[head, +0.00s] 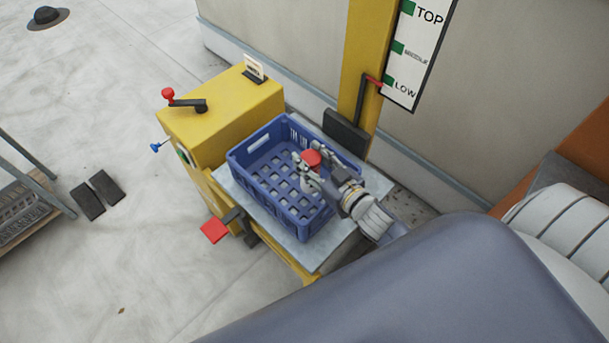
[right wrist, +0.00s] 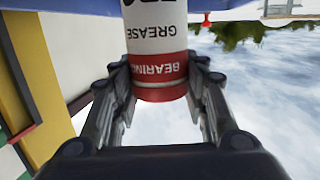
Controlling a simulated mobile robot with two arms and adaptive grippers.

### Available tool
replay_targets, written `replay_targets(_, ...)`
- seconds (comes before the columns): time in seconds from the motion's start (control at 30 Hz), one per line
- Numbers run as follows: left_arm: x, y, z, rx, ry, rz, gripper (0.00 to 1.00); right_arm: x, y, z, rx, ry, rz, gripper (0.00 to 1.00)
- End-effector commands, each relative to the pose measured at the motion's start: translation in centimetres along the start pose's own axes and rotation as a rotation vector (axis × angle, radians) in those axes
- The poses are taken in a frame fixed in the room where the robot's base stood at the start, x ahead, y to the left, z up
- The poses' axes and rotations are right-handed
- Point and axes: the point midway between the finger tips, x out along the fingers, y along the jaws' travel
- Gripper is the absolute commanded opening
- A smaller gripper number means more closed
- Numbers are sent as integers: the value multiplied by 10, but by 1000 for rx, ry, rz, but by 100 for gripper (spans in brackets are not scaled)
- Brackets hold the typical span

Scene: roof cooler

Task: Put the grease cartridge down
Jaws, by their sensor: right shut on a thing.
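The grease cartridge (right wrist: 157,40) is white with a red band and the words GREASE and BEARING, upside down in the right wrist view. My right gripper (right wrist: 158,85) is shut on it, with a finger on each side. In the head view only the red end of the cartridge (head: 311,157) shows clearly, at my right gripper (head: 318,175). The gripper is over the right part of a blue crate (head: 240,155). I cannot tell whether the cartridge touches the crate floor. My left gripper is not in view.
The crate has slotted walls and looks empty otherwise. It stands on a grey platform (head: 318,250) of a yellow machine (head: 215,118) with a red-knobbed lever (head: 185,102). A yellow post (head: 362,70) and a TOP/LOW sign (head: 418,50) stand behind. A red pedal (head: 215,230) sticks out at the front.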

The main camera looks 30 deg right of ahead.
Motion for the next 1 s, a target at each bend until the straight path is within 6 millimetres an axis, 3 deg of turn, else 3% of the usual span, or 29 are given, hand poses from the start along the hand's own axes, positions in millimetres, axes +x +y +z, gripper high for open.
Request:
replay_targets(0.5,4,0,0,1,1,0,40,10,0,56,-1,6,0,0)
replay_targets(0.9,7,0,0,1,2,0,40,10,0,62,-1,6,-1,0)
replay_targets(0.93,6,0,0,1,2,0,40,10,0,63,-1,2,-1,46)
replay_targets(1.0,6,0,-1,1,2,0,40,10,0,62,-1,2,-1,61)
